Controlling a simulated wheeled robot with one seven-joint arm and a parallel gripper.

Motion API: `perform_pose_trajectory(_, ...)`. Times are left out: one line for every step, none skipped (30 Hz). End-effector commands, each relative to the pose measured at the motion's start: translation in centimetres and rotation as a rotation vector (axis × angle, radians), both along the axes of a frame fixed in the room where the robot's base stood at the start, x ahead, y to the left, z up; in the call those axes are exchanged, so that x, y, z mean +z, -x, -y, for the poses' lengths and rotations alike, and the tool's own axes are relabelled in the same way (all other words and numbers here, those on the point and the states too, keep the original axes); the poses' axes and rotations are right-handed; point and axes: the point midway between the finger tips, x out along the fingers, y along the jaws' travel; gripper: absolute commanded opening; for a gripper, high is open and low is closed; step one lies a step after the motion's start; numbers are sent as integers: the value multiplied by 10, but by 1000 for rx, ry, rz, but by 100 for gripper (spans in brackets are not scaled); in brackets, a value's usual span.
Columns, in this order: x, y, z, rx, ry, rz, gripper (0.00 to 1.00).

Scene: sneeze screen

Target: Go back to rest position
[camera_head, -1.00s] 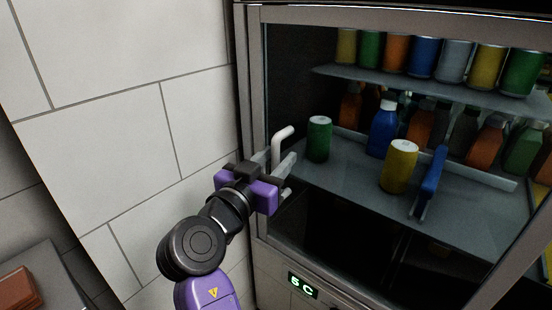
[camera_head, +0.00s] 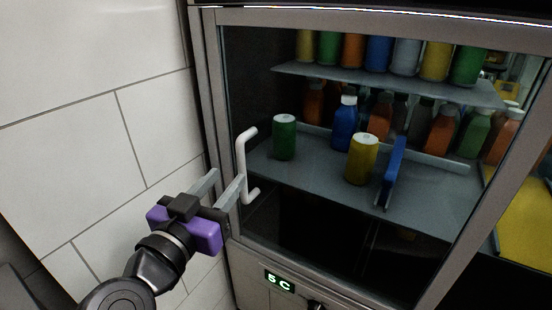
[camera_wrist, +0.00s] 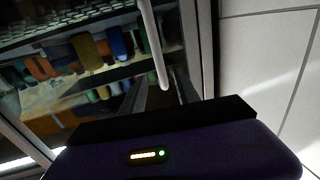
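My gripper (camera_head: 228,175) is at the lower left in the head view, in front of the cabinet's left edge. Its two grey fingers are apart with nothing held between them. The white door handle (camera_head: 241,165) is just beyond the fingertips, close to the right finger; contact cannot be told. In the wrist view the handle (camera_wrist: 152,45) comes down from the top toward the space between the fingers. The glass-fronted cabinet (camera_head: 212,100) looks closed.
On the cabinet's lower shelf (camera_head: 310,182) stand a green can (camera_head: 285,138), a yellow can (camera_head: 361,160), a blue object (camera_head: 392,172) and several bottles. Several cans stand on the upper shelf. A white block wall (camera_head: 90,60) is close on the left. A yellow surface (camera_head: 525,215) is at the right.

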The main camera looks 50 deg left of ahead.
Motion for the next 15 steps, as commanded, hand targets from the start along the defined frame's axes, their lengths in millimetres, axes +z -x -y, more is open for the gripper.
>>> perform_pose_trajectory(0,0,0,0,0,0,38)
perform_pose_trajectory(0,0,0,0,0,0,38)
perform_pose_trajectory(0,0,0,0,0,0,38)
perform_pose_trajectory(0,0,0,0,0,0,38)
perform_pose_trajectory(0,0,0,0,0,0,38)
perform_pose_trajectory(0,0,0,0,2,1,38)
perform_pose_trajectory(0,0,0,0,4,2,38)
perform_pose_trajectory(1,0,0,2,11,8,38)
perform_pose_trajectory(3,1,-3,12,22,24,38)
perform_pose_trajectory(5,3,-6,26,29,38,38)
perform_pose_trajectory(7,5,-10,45,37,52,38)
perform_pose_trajectory(12,10,-15,76,42,73,38)
perform_pose_trajectory(18,14,-20,104,42,91,38)
perform_pose_trajectory(24,19,-24,133,40,110,38)
perform_pose_trajectory(31,25,-28,174,36,133,38)
